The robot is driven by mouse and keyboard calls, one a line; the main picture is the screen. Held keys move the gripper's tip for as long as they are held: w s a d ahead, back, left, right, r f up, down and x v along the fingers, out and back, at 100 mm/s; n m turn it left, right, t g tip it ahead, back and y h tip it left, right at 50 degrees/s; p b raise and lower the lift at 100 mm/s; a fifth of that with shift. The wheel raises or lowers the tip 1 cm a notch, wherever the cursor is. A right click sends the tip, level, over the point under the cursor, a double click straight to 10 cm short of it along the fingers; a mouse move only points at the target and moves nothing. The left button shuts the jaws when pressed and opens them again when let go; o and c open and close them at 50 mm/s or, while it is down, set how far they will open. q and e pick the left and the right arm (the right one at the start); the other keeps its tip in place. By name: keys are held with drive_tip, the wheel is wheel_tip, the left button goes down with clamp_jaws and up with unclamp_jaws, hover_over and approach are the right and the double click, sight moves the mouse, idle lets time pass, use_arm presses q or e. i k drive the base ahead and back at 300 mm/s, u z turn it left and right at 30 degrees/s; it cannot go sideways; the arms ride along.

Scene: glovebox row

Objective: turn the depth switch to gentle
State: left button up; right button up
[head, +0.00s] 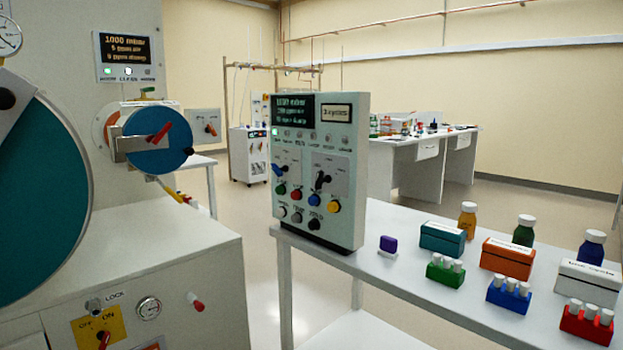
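A pale grey-green control box (348,200) stands upright at the near left end of the white table. Its face has two rotary switches on light panels: a left one with a blue and black handle (279,169) and a right one with a black handle (322,181). The labels around them are too small to read, so I cannot tell which is the depth switch or what setting either handle points to. Neither of my grippers shows in the head view.
Below the switches are several coloured buttons (296,194); above them is a dark display (293,107). The white table (400,285) holds boxes, bottles and tube racks to the right. A large machine (150,270) with a teal disc fills the left. Floor shows between.

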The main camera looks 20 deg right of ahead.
sight(321, 174)
drive_tip(key=z, duration=0.15)
drive_tip(key=i, duration=0.95)
drive_tip(key=u, duration=0.1)
